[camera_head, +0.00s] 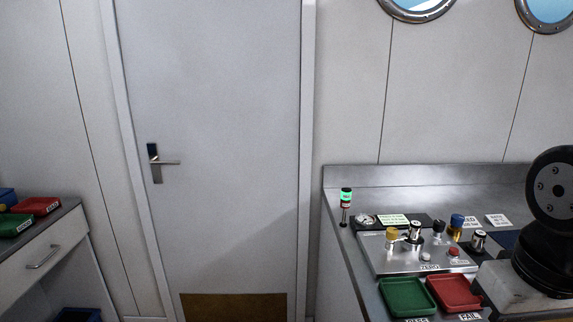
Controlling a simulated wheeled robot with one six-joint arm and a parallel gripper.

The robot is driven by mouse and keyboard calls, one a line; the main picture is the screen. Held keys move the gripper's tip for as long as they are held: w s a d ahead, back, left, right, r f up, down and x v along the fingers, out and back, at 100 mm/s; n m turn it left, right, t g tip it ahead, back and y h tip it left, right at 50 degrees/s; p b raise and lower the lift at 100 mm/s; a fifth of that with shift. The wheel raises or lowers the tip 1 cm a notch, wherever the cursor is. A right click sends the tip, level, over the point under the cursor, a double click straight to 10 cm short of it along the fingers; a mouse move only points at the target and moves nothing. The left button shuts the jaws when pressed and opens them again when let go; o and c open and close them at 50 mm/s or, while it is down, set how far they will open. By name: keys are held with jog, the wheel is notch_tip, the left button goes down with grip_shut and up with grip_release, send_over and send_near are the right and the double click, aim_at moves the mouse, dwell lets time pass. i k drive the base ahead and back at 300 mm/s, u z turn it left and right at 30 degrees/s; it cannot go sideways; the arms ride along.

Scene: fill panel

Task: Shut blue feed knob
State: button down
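The blue feed knob (457,221) stands on the fill panel (392,262) on the metal counter at the right. It is a small blue cap near the panel's back right. Its exact turn position is too small to tell. A yellow knob (391,234) stands at the panel's left, and a black knob (438,227) stands just left of the blue one. My gripper is not in view. A black and grey part of my arm (552,195) shows at the right edge, apart from the panel.
A lamp post (346,197) glows green at the panel's back left, near a small gauge (367,219). A red button (454,251) is on the panel. A green tray (408,296) and a red tray (455,291) lie in front. A closed door (215,120) is left of the counter (352,266).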

aim_at(457, 220)
jog(key=z, duration=0.55)
jog(key=k, duration=0.65)
jog(key=z, duration=0.8)
jog(key=i, duration=0.65)
jog(key=u, duration=0.65)
jog(key=i, duration=0.65)
jog(key=u, duration=0.75)
